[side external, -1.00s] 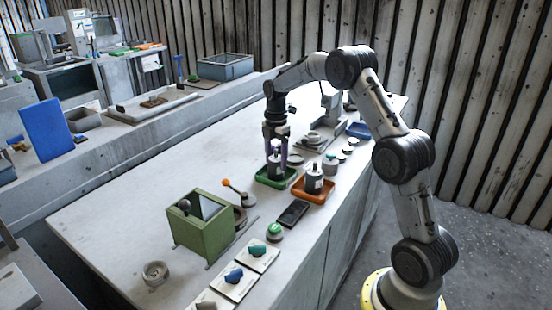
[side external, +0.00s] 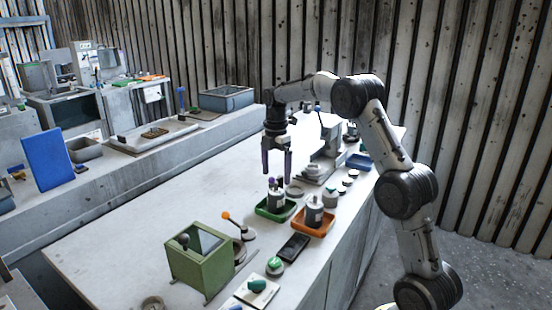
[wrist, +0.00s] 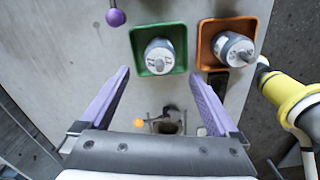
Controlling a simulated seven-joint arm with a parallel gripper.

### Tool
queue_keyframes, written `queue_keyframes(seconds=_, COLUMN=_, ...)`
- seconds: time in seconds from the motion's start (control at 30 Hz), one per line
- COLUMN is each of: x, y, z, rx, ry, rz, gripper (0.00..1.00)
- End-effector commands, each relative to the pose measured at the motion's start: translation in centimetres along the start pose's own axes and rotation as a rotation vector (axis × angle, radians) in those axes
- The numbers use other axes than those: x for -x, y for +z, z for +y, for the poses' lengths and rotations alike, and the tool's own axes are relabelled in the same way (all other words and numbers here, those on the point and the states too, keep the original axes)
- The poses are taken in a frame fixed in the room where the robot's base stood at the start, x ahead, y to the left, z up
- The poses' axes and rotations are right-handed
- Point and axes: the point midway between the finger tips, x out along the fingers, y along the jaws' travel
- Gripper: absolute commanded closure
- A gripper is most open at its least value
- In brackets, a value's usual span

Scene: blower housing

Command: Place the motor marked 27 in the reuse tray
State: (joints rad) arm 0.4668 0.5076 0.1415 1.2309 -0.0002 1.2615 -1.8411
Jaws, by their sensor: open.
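A grey-white motor (side external: 276,200) stands in the green tray (side external: 263,213); in the wrist view the motor (wrist: 159,56) sits inside the green tray (wrist: 137,38). A second, similar motor (side external: 313,212) stands in the orange tray (side external: 325,228), which also shows in the wrist view (wrist: 263,30) with its motor (wrist: 232,48). Both motors carry small dark markings that I cannot read for certain. No tray label is legible. My gripper (side external: 277,172) is open and empty, above the green tray and apart from its motor. Its two purple fingers (wrist: 160,75) show spread in the wrist view.
A green box (side external: 200,262) and an orange-knobbed lever (side external: 237,226) stand left of the trays. A black flat device (side external: 293,246) lies in front of them. A grey stand (side external: 328,145) and a blue tray (side external: 360,161) are behind.

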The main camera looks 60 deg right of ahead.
Motion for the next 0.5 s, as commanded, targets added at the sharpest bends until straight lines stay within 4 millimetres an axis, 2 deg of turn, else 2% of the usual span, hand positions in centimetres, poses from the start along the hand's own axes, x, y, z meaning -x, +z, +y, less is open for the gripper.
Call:
queue_keyframes(seconds=0.03, x=1.1, y=0.0, z=0.1, rx=0.0, ry=0.005, rz=-0.001, gripper=0.04)
queue_keyframes(seconds=0.2, x=3.7, y=0.0, z=0.1, rx=0.0, ry=0.002, rz=-0.001, gripper=0.04)
queue_keyframes(seconds=0.37, x=5.0, y=-0.1, z=0.0, rx=-0.003, ry=0.002, rz=-0.001, gripper=0.04)
queue_keyframes(seconds=0.5, x=6.7, y=-1.6, z=-1.2, rx=-0.061, ry=0.026, rz=-0.006, gripper=0.04)
